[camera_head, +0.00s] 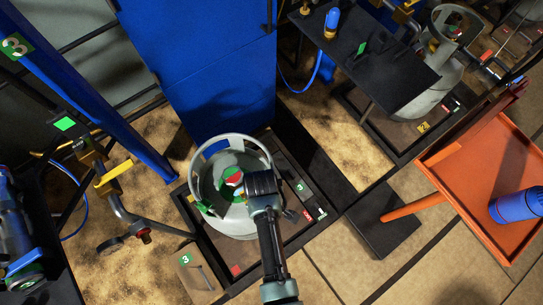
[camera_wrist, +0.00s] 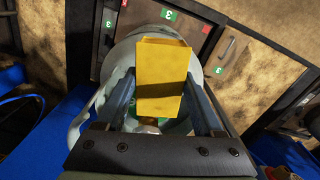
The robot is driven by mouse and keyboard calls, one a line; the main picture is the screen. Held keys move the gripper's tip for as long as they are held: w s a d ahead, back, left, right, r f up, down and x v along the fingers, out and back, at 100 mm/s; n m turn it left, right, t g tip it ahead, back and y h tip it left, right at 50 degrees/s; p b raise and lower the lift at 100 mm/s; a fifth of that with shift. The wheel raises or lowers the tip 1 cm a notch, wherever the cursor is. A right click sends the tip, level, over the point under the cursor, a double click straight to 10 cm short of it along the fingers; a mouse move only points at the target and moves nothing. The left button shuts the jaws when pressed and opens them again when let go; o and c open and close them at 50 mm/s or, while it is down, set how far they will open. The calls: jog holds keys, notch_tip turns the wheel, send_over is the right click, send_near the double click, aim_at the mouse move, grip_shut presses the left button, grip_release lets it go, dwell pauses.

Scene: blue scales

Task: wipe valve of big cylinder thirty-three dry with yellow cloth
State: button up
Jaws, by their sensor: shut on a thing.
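A big grey cylinder (camera_head: 226,222) with a ring collar stands on a dark platform with green "3" tags. The number on the cylinder is not readable. A red and green round valve top (camera_head: 232,176) shows inside the collar. My gripper (camera_wrist: 160,78) is over the right part of the collar opening, close beside the valve top. It is shut on the yellow cloth (camera_wrist: 163,72), which stands as a block between the fingers. In the wrist view, a brass valve part (camera_wrist: 150,123) shows just below the cloth; I cannot tell if they touch. The cloth is hidden in the head view.
A blue panel (camera_head: 215,65) stands behind the cylinder. An orange tray (camera_head: 470,165) with a blue bottle (camera_head: 517,205) is at the right. A pipe with a yellow handle (camera_head: 115,172) is at the left.

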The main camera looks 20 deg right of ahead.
jog(key=w+a+b, duration=0.1)
jog(key=w+a+f+b, duration=0.1)
jog(key=w, duration=0.1)
jog(key=w+a+f+b, duration=0.1)
jog(key=shift+w, duration=0.25)
